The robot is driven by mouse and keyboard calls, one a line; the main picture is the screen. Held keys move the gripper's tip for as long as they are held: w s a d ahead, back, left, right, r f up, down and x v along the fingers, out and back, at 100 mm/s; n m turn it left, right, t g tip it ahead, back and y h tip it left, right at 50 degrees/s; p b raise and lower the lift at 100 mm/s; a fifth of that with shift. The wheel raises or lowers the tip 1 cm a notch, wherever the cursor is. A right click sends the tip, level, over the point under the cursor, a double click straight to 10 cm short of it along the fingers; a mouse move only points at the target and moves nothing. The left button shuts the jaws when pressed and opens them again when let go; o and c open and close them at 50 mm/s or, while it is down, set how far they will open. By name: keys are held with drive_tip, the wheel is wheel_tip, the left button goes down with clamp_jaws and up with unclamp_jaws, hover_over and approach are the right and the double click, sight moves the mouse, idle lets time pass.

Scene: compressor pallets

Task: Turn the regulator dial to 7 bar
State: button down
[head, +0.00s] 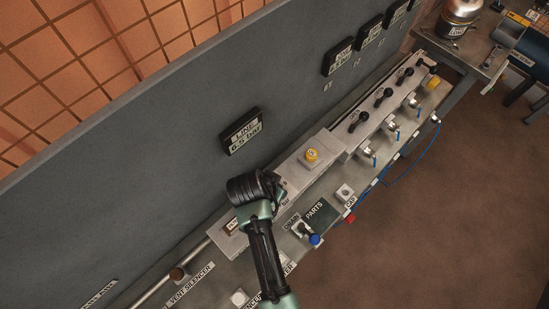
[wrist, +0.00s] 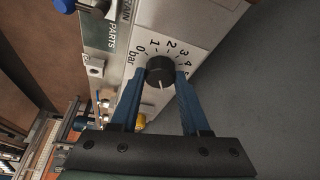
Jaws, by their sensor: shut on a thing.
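The regulator dial is a round black knob (wrist: 160,72) with a white pointer line, on a pale panel in the wrist view. Its printed scale shows 0 to about 5 and "bar"; higher numbers are hidden by my right finger and the knob. The pointer line points down in the picture, toward my gripper. My gripper (wrist: 160,82) has its two blue fingers shut on the knob, one on each side. In the head view my gripper (head: 281,188) is at the panel and my arm hides the dial. A black LINE display (head: 242,131) appears to read 6.5 bar.
A yellow button (head: 311,155) sits right of my gripper on the panel. A row of black-handled valves (head: 384,96) lies farther right. A DRAIN fitting with a blue knob (head: 315,239) is close to my arm. The grey wall (head: 150,145) rises behind.

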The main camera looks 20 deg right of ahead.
drive_tip(key=shift+c, duration=1.9)
unclamp_jaws()
drive_tip(key=b+v, duration=0.1)
drive_tip(key=v, duration=1.2)
drive_tip(key=shift+b, duration=0.3)
